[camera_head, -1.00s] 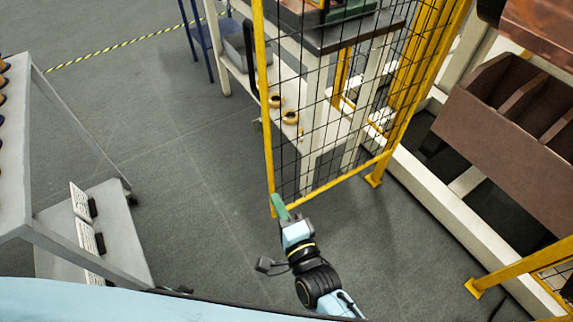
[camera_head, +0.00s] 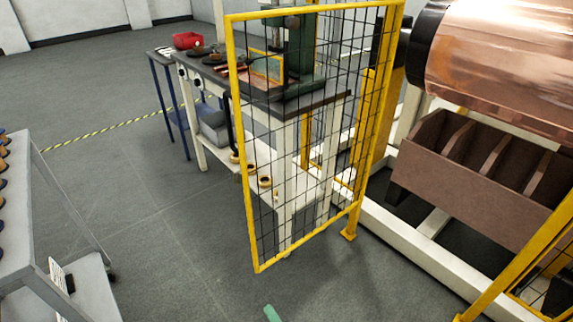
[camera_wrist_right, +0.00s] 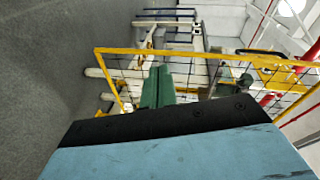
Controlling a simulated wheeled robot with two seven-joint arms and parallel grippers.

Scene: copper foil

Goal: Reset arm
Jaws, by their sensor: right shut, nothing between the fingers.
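My right gripper (camera_head: 272,313) shows only as a green fingertip at the bottom edge of the head view, over bare floor. In the right wrist view its green fingers (camera_wrist_right: 158,88) are together, with nothing between them. They point toward the yellow-framed mesh gate (camera_wrist_right: 130,50), which also stands in the middle of the head view (camera_head: 243,140). The gripper looks apart from the gate. The rest of my right arm is below the head view. My left gripper is not in view.
A workbench (camera_head: 330,98) with a green machine stands behind the gate. A large copper roll (camera_head: 500,50) and a brown compartment bin (camera_head: 470,190) are at right. A grey cart (camera_head: 75,190) is at left. Open floor (camera_head: 170,220) lies between cart and gate.

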